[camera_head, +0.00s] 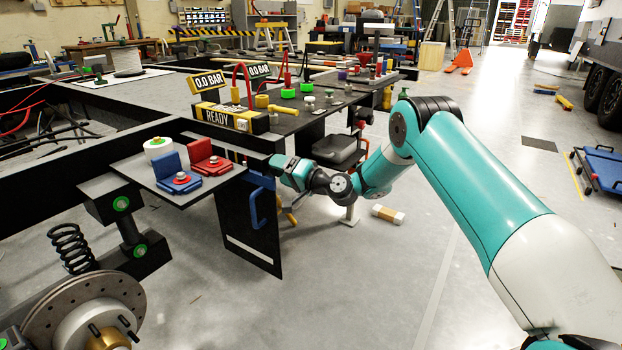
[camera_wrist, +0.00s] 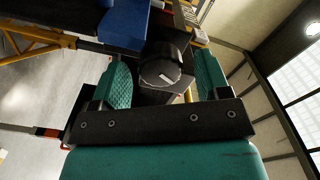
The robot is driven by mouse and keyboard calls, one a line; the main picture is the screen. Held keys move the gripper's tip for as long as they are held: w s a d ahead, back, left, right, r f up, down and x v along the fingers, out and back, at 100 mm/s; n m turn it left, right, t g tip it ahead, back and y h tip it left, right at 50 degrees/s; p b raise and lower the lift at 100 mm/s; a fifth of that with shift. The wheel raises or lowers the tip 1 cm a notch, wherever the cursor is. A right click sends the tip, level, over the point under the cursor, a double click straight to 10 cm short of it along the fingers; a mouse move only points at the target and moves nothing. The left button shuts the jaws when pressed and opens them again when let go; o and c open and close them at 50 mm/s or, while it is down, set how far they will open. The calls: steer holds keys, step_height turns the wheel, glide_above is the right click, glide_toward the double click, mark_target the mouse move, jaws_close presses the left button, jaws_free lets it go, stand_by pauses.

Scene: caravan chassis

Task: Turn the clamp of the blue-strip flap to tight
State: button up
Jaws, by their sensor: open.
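A black round clamp knob (camera_wrist: 160,68) with a short white line on its face shows in the wrist view. Contact on the right cannot be told. In the head view my gripper (camera_head: 276,163) is at the frame's edge above a black hanging flap (camera_head: 240,222). This flap carries a blue handle (camera_head: 258,208) and a white strip (camera_head: 250,250). The knob is hidden there. I see no clear blue strip.
A shelf holds a blue bracket (camera_head: 172,174) and a red bracket (camera_head: 207,158) left of my gripper. A yellow READY box (camera_head: 222,118) stands behind it. A grey seat-like tray (camera_head: 338,152) is close to my wrist.

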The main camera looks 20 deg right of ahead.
steer(key=b+v, duration=0.6)
steer(key=v, duration=1)
steer(key=w+a+n, duration=0.3)
steer(key=w+n, duration=0.1)
steer(key=w+a+n+b, duration=0.1)
steer(key=w+a+n, duration=0.3)
steer(key=w+n, duration=0.1)
steer(key=w+a+n+b, duration=0.1)
steer(key=w+a+n, duration=0.2)
steer(key=w+n, duration=0.1)
steer(key=shift+w+a+r+n, duration=0.2)
steer(key=shift+w+a+n, duration=0.1)
steer(key=shift+w, duration=0.3)
